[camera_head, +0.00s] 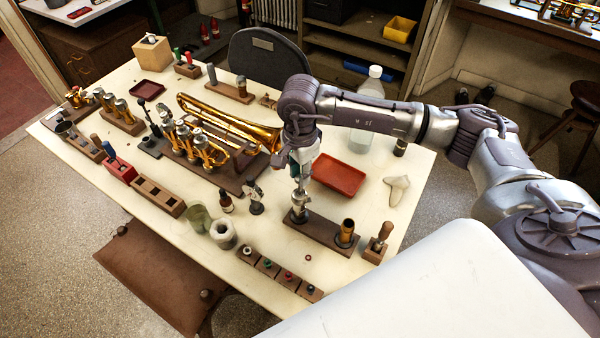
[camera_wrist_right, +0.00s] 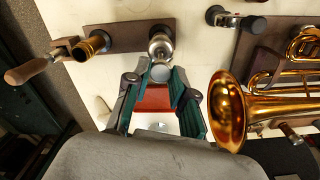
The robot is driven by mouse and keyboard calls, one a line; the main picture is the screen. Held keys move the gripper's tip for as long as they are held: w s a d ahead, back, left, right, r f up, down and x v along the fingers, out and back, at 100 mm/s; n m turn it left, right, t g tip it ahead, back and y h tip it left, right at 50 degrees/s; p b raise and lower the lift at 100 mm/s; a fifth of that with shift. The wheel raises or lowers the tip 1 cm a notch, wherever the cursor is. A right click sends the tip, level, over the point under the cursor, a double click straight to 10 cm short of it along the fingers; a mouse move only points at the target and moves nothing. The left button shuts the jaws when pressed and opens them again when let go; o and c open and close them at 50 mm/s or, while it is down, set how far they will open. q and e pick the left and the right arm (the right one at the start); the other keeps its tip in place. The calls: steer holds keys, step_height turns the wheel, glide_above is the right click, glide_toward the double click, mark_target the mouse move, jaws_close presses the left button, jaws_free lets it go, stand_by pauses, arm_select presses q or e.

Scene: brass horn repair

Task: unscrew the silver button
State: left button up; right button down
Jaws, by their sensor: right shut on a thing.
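The silver button (camera_wrist_right: 160,73) shows in the right wrist view as a round pale disc between my fingertips, at the end of a silver valve (camera_wrist_right: 161,45). In the head view the valve (camera_head: 299,206) stands upright at the left end of a brown wooden stand (camera_head: 322,231). My right gripper (camera_head: 299,178) points down onto the top of the valve, and its fingers hide most of the button there. In the right wrist view the gripper (camera_wrist_right: 160,80) is shut on the button with its green-lined fingers on both sides. My left gripper is not in view.
A brass tube (camera_head: 346,231) stands on the same stand. A wooden-handled tool (camera_head: 379,240) is to its right. A red tray (camera_head: 338,175) lies behind, a brass trumpet (camera_head: 232,122) to the left. A small rack (camera_head: 275,270) with coloured buttons lies in front.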

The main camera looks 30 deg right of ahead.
steer(key=shift+r+p, duration=0.8)
steer(key=shift+r, duration=1.25)
